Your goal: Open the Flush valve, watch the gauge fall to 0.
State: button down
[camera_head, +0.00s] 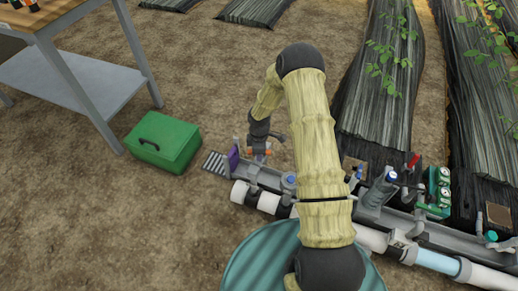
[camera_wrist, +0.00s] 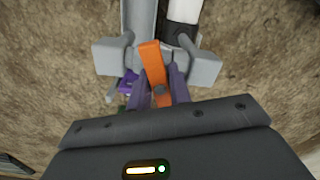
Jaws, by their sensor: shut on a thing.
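An orange valve handle (camera_wrist: 153,62) shows in the wrist view between my gripper's two fingers (camera_wrist: 161,80), and my gripper is shut on it. The handle lies nearly in line with the grey channel behind it, slightly tilted. In the head view my gripper (camera_head: 260,148) is low over the left end of the skid (camera_head: 268,178), with small bits of orange at its tips. No label is readable, so I cannot confirm that this is the Flush valve. Two round gauges (camera_head: 444,185) sit on a green mount at the right; their needles are too small to read.
A purple plate (camera_head: 233,157) stands close left of my gripper. A red handle (camera_head: 412,160) and a grey, blue-topped fitting (camera_head: 377,190) stand farther right. A green box (camera_head: 163,143) and a table (camera_head: 75,80) are at left. Bare soil lies in front.

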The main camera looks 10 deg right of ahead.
jog(key=n+p, duration=0.1)
jog(key=n, duration=0.1)
jog(key=n+p, duration=0.1)
jog(key=shift+r+n, duration=0.2)
jog(key=shift+n, duration=0.2)
jog(key=n+p, duration=0.2)
jog(key=n, duration=0.2)
jog(key=shift+p, duration=0.3)
jog(key=n+p, duration=0.1)
jog(key=n, duration=0.2)
jog(key=shift+n+p, duration=0.3)
jog(key=shift+p, duration=0.05)
jog(key=n, duration=0.2)
jog(key=n+p, duration=0.1)
jog(key=shift+f+n, duration=0.2)
jog(key=shift+n, duration=0.2)
jog(key=c, duration=1.2)
grip_release()
notch_tip(320, 180, up, 10)
jog(key=p, duration=0.8)
jog(key=shift+r, duration=0.1)
